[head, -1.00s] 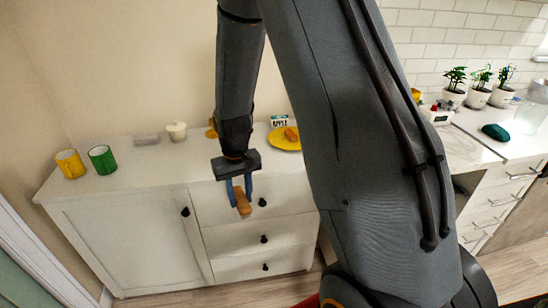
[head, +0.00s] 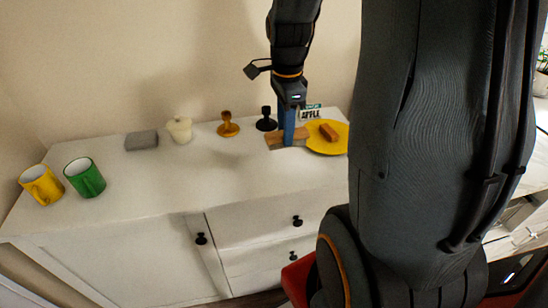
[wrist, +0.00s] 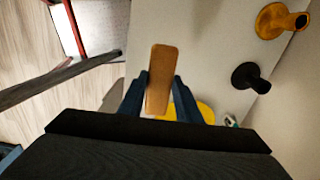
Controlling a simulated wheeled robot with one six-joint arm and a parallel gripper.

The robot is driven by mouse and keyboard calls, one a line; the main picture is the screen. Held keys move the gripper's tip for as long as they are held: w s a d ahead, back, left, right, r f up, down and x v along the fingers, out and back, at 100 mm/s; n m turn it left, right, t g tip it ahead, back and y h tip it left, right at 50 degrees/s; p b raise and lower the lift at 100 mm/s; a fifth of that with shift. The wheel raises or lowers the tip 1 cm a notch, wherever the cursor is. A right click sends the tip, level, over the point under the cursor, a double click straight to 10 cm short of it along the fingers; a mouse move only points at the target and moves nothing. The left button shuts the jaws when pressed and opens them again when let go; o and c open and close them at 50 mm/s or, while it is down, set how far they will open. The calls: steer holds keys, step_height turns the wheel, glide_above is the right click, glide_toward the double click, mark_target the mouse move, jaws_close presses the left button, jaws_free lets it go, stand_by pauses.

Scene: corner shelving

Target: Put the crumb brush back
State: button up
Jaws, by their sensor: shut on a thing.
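The crumb brush (head: 273,139), a brown wooden block, is between the blue fingers of my gripper (head: 289,134). In the head view it lies roughly level, low over the back right of the white cabinet top, just left of the yellow plate. I cannot tell whether it touches the top. In the wrist view the brush (wrist: 161,75) sticks out between both fingers of my gripper (wrist: 160,90), which are shut on it. Its bristles cannot be made out.
The yellow plate (head: 326,148) holds a brown block (head: 328,131). A black holder (head: 266,120), an amber holder (head: 228,127), a white lidded pot (head: 180,131), a grey block (head: 141,140), a green mug (head: 85,179) and a yellow mug (head: 41,185) stand leftward. The top's front middle is clear.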

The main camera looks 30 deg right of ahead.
steer(key=shift+w+d+f+m, duration=0.1)
steer(key=shift+f+m, duration=0.05)
steer(key=shift+m, duration=0.15)
steer(key=shift+f+p, duration=0.75)
steer(key=shift+f, duration=4)
steer(key=shift+f, duration=0.1)
steer(key=o, duration=1)
steer(key=shift+c, duration=0.2)
steer(key=shift+o, duration=0.2)
